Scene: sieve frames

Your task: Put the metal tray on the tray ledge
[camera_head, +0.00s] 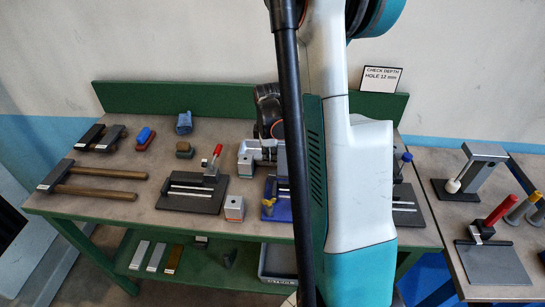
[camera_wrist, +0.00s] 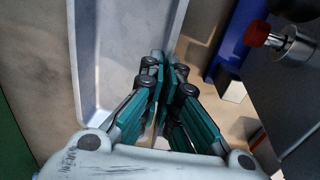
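A grey metal tray (camera_wrist: 122,45) with a raised rim fills the upper left-middle of the wrist view, over a beige surface. My gripper (camera_wrist: 164,68) is at the tray's right-hand rim in that view. Its teal-sided fingers come together at the tips, and the rim wall runs in between them, so it looks shut on the tray's edge. Whether the tray rests on the surface or hangs just above it, I cannot tell. I cannot make out the tray ledge.
A blue fixture (camera_wrist: 238,38) and a red-tipped clamp (camera_wrist: 256,33) stand close to the right of my gripper. The worktop (camera_head: 110,210) bears hammers (camera_head: 95,193), a red-handled fixture (camera_head: 195,190) and small blocks. A green backboard (camera_head: 165,97) runs behind. A grey bin (camera_head: 275,262) sits on the lower shelf.

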